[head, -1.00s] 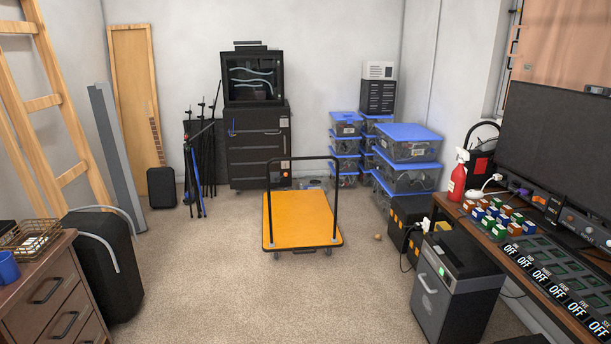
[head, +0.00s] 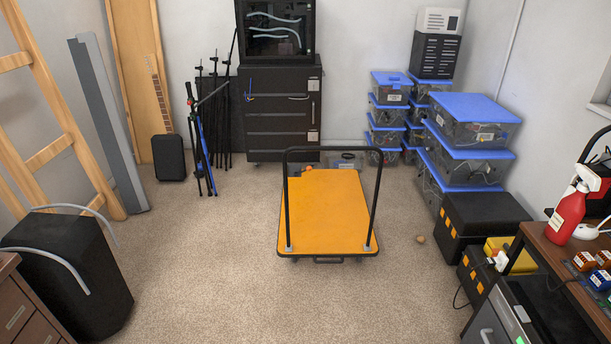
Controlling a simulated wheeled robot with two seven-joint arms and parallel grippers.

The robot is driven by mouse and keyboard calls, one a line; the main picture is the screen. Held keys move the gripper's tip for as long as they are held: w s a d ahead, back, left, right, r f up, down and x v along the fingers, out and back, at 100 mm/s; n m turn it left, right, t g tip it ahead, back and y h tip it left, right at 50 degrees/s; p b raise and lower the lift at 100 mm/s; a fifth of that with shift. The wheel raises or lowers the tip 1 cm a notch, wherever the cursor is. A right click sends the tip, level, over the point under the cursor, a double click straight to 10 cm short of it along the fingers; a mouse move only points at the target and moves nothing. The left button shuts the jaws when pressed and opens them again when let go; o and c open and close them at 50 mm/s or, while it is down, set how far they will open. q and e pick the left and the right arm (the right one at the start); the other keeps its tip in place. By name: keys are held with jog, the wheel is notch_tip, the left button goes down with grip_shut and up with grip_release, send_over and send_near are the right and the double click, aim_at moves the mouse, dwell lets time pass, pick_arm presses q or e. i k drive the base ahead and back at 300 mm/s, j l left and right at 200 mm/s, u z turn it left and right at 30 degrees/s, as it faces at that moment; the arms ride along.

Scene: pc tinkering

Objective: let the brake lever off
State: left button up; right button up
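A platform cart (head: 328,215) with an orange deck stands on the carpet in the middle of the head view. Its black tubular handle (head: 333,150) rises upright, with its two posts fixed at the deck's near corners. Small wheels show partly under the near edge. A small orange-red piece (head: 307,169) shows by the deck's far edge; I cannot tell whether it is the brake lever or a separate thing. No other lever is clear on the cart. Neither of my grippers is in view.
Open carpet (head: 215,270) lies in front and left of the cart. A black suitcase (head: 68,275) stands at the left. Black cases (head: 482,220) and blue-lidded bins (head: 470,145) line the right. A small brown object (head: 420,239) lies on the floor right of the cart.

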aim_at(308, 168)
jog(key=i+l+u, duration=0.1)
jog(key=u, duration=0.3)
jog(key=i+l+u, duration=0.15)
jog(key=u, duration=0.2)
jog(key=i+l+u, duration=0.2)
jog(key=u, duration=0.2)
